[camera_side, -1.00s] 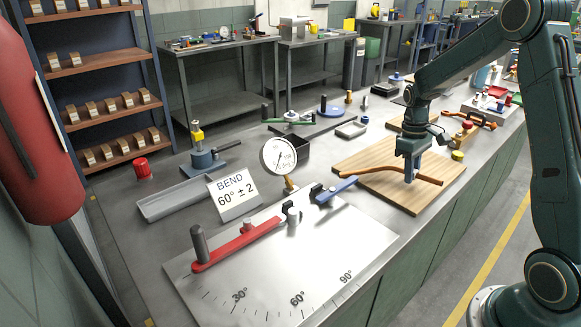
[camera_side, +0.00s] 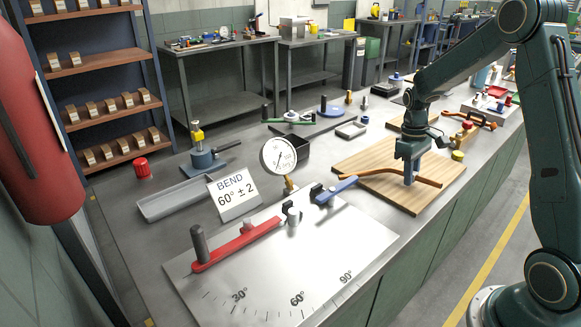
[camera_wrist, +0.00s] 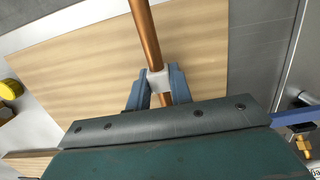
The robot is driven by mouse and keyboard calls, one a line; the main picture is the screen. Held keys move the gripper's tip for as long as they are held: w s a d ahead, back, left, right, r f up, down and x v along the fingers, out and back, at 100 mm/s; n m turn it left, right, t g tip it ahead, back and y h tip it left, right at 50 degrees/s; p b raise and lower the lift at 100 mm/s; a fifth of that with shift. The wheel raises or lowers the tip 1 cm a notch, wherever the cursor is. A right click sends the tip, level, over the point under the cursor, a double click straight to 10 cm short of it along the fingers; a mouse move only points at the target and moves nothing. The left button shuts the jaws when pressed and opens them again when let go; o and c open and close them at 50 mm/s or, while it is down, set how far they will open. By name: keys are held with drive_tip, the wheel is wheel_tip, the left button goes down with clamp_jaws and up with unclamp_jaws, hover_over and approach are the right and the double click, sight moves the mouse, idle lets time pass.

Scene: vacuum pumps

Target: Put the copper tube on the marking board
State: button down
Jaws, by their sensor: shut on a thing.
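The copper tube (camera_side: 428,181) is a long, thin, slightly bent tube over the wooden board (camera_side: 408,205), which appears to be the marking board. In the wrist view the copper tube (camera_wrist: 147,38) runs from the top edge down into the jaws of my gripper (camera_wrist: 158,88). The wooden board (camera_wrist: 80,70) lies beneath it there. The tube is low over the board; I cannot tell whether it touches. My jaws hide part of the tube.
A metal plate (camera_side: 335,245) with angle marks and a red lever (camera_side: 235,245) lies left of the board. A dial gauge (camera_side: 278,155) and a blue handle (camera_side: 335,189) stand near the board's left side. A yellow-topped item (camera_side: 457,156) is just behind it.

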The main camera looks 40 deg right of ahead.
drive_tip(key=shift+f, duration=0.5)
idle(0.3)
drive_tip(key=c, duration=1.3)
unclamp_jaws()
drive_tip(key=shift+o, duration=0.7)
drive_tip(key=shift+d, duration=0.1)
wheel_tip(320, 180, up, 14)
drive_tip(key=w, duration=0.2)
drive_tip(key=shift+w+f, duration=0.1)
drive_tip(key=shift+c, duration=0.2)
clamp_jaws()
